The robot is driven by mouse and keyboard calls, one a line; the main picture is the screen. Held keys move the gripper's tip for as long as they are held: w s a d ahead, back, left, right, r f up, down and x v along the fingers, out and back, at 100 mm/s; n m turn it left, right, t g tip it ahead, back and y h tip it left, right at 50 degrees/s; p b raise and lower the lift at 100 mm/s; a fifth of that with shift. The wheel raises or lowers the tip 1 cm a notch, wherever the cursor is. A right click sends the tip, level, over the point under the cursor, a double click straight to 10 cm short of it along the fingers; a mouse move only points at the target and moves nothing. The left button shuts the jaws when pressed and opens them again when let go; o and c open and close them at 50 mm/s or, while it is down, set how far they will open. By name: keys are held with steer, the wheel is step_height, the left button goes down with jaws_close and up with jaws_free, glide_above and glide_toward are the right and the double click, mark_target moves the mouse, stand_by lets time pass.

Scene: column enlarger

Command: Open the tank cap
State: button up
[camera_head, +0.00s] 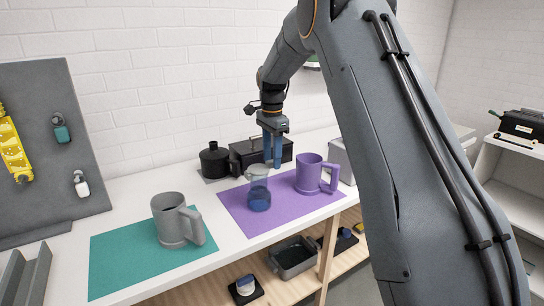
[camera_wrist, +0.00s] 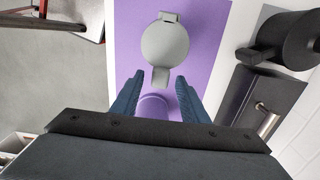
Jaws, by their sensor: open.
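A clear vessel with blue liquid (camera_head: 259,196) stands upright on the purple mat. From above, in the wrist view, a round grey cap (camera_wrist: 165,43) with a tab at each end lies flat over its top and looks closed. My gripper (camera_head: 272,165) points down above the back of the mat, behind and slightly right of the vessel in the head view. It is open and empty, and its blue fingers (camera_wrist: 162,88) are apart from the cap. A black bottle-like tank (camera_head: 214,163) stands at the back left; its dark top also shows in the wrist view (camera_wrist: 290,38).
A purple jug (camera_head: 309,174) stands right of the vessel, partly under my fingers in the wrist view (camera_wrist: 153,108). A black box (camera_head: 248,152) is behind. A grey jug (camera_head: 171,222) stands on the teal mat (camera_head: 112,258). The front of the purple mat is clear.

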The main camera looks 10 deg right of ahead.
jaws_close()
